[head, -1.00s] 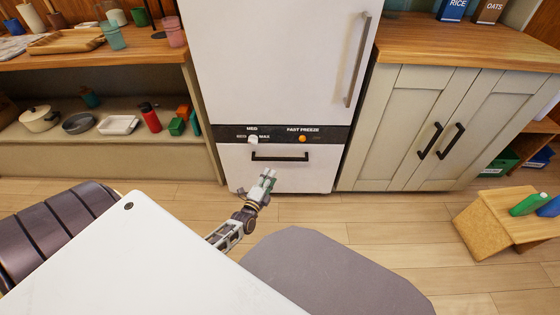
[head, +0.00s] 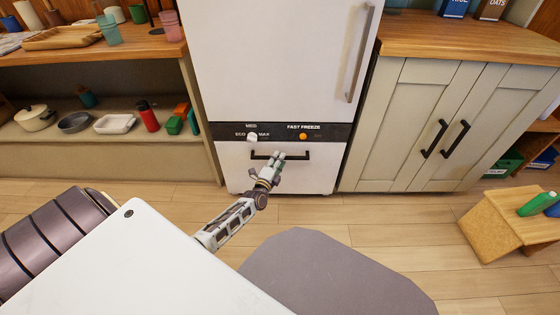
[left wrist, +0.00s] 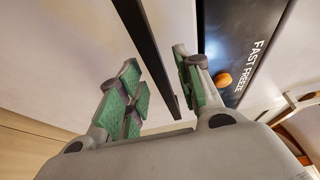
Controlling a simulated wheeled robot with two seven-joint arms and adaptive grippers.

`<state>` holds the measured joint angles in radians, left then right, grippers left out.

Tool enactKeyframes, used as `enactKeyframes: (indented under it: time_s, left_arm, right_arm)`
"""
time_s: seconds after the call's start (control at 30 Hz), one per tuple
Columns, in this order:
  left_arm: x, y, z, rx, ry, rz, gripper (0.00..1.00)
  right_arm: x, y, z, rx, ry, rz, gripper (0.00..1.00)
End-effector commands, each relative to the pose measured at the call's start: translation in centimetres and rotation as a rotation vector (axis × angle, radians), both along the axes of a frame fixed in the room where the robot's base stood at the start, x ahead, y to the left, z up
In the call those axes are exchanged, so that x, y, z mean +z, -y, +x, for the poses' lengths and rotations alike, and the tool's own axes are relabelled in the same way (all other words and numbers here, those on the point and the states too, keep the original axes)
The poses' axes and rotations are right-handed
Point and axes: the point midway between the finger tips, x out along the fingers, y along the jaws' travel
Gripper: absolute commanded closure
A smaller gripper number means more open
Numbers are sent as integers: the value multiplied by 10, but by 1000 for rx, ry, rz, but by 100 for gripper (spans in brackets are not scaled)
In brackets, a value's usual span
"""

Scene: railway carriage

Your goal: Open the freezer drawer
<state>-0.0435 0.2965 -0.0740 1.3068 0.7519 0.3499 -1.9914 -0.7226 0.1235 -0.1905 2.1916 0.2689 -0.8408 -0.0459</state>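The freezer drawer (head: 315,175) is the white lower front of the fridge, and it looks shut. Its black bar handle (head: 302,155) runs across the upper part of the front. My left gripper (head: 276,157) is at the middle of the handle in the head view and covers part of it. In the left wrist view, the two green-padded fingers (left wrist: 159,88) stand apart and the black handle (left wrist: 152,58) runs between them. I see no clear contact with the handle. My right gripper is in neither view.
A dark control strip (head: 220,131) with a white knob and an orange button lies above the drawer. A grey cabinet (head: 395,125) stands to the right, shelves (head: 100,160) to the left. The wooden floor before the drawer is clear, apart from my arm.

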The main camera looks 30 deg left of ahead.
Motion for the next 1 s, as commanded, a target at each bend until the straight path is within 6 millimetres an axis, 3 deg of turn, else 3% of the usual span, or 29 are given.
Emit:
enactKeyframes:
  time_s: [0.3, 0.63, 0.9, 1.0]
  left_arm:
    - [-1, -3, 17, 0, 0, 1, 65]
    - [0, -3, 19, 0, 0, 1, 65]
    - [0, -3, 18, 0, 0, 0, 97]
    - [0, -3, 18, 0, 0, 0, 100]
  right_arm:
    - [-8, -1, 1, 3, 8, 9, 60]
    - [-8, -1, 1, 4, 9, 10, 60]
    - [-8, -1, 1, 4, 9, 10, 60]
    - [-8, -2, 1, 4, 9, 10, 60]
